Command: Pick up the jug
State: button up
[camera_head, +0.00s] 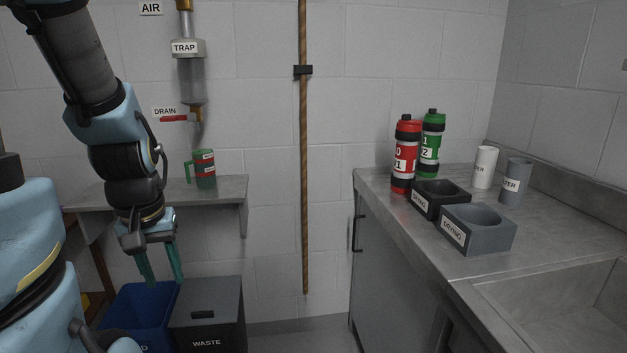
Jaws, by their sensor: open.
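The jug (205,170) is green with a dark reddish band and label, and its handle faces left. It stands upright on the small metal wall shelf (232,188), below the drain valve. My gripper (163,278) hangs in front of the shelf, to the left of the jug and lower in the picture. Its two teal fingers point down, apart and empty. It does not touch the jug.
A blue bin (140,308) and a grey waste bin (207,308) stand below. The trap (188,82) and red drain lever (174,118) hang above the shelf. A vertical rod (303,180) hangs right. The counter (410,217) holds bottles, cylinders and two dark blocks.

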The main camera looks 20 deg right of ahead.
aim_at(202, 159)
jog(key=i+j, duration=0.35)
jog(key=i, duration=0.15)
jog(key=i+j, duration=0.4)
jog(key=i, duration=0.15)
jog(key=l+z, duration=0.05)
